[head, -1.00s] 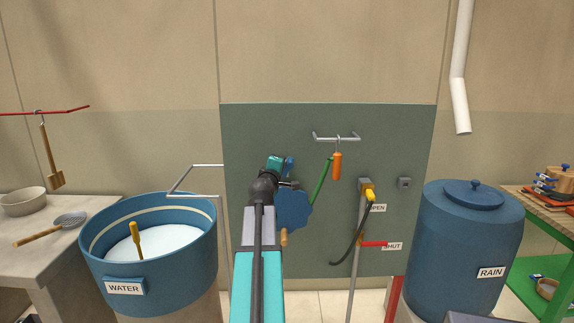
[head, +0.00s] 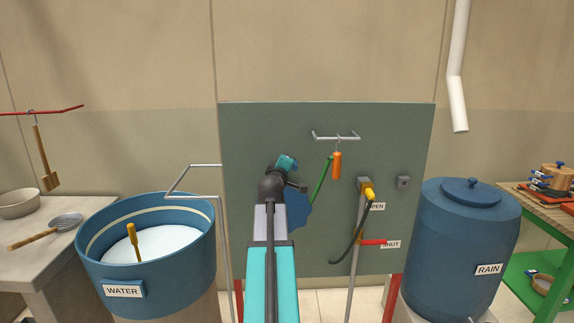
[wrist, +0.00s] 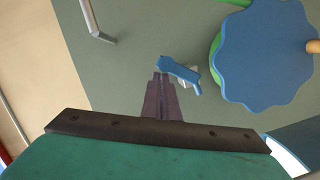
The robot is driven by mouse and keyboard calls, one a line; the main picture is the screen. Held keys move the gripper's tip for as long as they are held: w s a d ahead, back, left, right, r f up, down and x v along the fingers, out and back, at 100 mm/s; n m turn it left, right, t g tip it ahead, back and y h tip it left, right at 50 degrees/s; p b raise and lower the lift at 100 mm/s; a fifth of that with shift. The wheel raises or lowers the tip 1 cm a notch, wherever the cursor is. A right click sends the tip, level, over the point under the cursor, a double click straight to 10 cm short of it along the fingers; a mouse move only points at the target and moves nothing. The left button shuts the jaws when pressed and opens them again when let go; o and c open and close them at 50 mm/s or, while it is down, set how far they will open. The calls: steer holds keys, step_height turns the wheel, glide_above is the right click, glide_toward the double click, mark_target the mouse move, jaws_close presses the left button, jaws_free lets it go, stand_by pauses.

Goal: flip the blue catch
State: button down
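The blue catch (wrist: 180,72) is a short blue lever on a small pale mount on the grey-green panel. It slants down to the right in the wrist view. My gripper (wrist: 162,76) points at the panel with its two dark fingers together and nothing visible between them. Its tips are at the left end of the catch, but I cannot tell whether they touch it. In the head view my gripper's teal body (head: 287,162) is in front of the panel, and its fingertips and the catch are hidden.
A blue scalloped wheel (wrist: 268,52) is just right of the catch. A grey metal rail (wrist: 91,20) is at the upper left in the wrist view. In the head view, the water tub (head: 190,279) stands left and the rain barrel (head: 465,235) right; an orange-handled tool (head: 337,165) hangs on the panel.

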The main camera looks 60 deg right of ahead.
steer(key=a+r+b, duration=0.3)
steer(key=a, duration=0.8)
steer(key=shift+w+a, duration=0.15)
steer(key=shift+w, duration=0.1)
stand_by(0.6)
steer(key=shift+r, duration=0.1)
